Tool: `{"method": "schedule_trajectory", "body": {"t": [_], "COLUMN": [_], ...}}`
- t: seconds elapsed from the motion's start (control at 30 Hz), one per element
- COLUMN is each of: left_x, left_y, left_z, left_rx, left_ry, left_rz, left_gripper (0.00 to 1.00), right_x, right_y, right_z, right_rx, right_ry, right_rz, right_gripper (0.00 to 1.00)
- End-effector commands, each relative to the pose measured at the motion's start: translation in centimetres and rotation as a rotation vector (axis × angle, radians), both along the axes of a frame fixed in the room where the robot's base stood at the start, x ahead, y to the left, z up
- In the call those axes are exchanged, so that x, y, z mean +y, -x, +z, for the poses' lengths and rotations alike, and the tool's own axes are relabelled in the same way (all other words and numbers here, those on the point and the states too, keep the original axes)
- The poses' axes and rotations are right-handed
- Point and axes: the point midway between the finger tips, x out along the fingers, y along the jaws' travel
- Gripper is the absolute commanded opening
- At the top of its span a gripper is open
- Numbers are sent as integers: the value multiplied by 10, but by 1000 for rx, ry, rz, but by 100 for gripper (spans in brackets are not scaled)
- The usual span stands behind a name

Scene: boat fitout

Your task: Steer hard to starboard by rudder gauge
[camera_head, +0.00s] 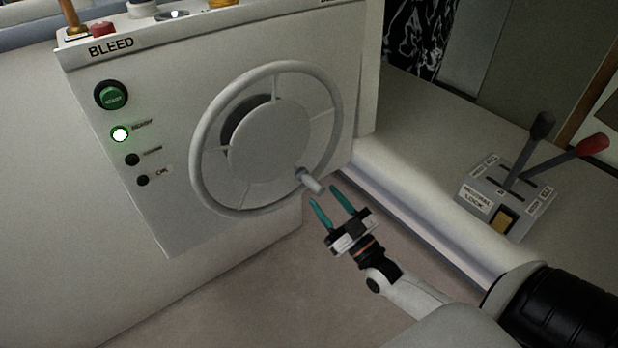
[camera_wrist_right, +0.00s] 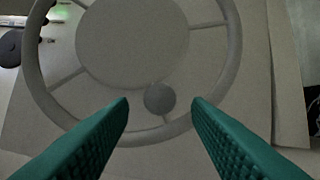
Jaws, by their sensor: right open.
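A light grey steering wheel (camera_head: 205,172) with thin spokes and a round hub disc (camera_head: 270,142) is mounted on the front of a white panel. A short pale knob (camera_head: 312,182) sticks out from its lower right. In the right wrist view the wheel (camera_wrist_right: 233,50) fills the upper part, and the knob (camera_wrist_right: 159,98) shows end-on between the fingertips. My right gripper (camera_head: 328,200) is open, its teal fingers pointing at the knob from just in front and below. No contact is visible. No rudder gauge can be made out. My left gripper is not in view.
The panel (camera_head: 180,215) carries a green button (camera_head: 112,95), a lit green lamp (camera_head: 120,134) and two dark lamps. A lever box (camera_head: 478,198) with black and red levers stands on the ledge at right. The floor (camera_head: 250,290) below is clear.

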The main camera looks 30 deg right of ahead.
Motion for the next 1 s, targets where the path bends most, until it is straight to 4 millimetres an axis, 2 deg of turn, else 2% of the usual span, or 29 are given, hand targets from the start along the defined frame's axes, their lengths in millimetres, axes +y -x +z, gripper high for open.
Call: {"method": "schedule_trajectory", "body": {"t": [0.1, 0.3, 0.5, 0.77, 0.87, 1.0], "left_x": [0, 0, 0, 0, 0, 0], "left_y": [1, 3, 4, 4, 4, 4], "left_z": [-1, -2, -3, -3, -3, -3], "left_rx": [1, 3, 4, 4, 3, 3], "left_ry": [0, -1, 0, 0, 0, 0], "left_rz": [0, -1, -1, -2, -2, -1], "left_gripper": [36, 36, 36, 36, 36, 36], "right_x": [3, 7, 9, 9, 9, 9], "right_y": [-24, -52, -64, -65, -65, -65], "right_z": [11, 23, 27, 27, 27, 27], "right_rx": [-5, -3, 1, 1, 1, 1], "right_ry": [-1, -2, -1, -2, -3, -3], "right_rz": [1, 0, 2, 2, 1, 1], "right_gripper": [45, 45, 45, 45, 31, 9]}}
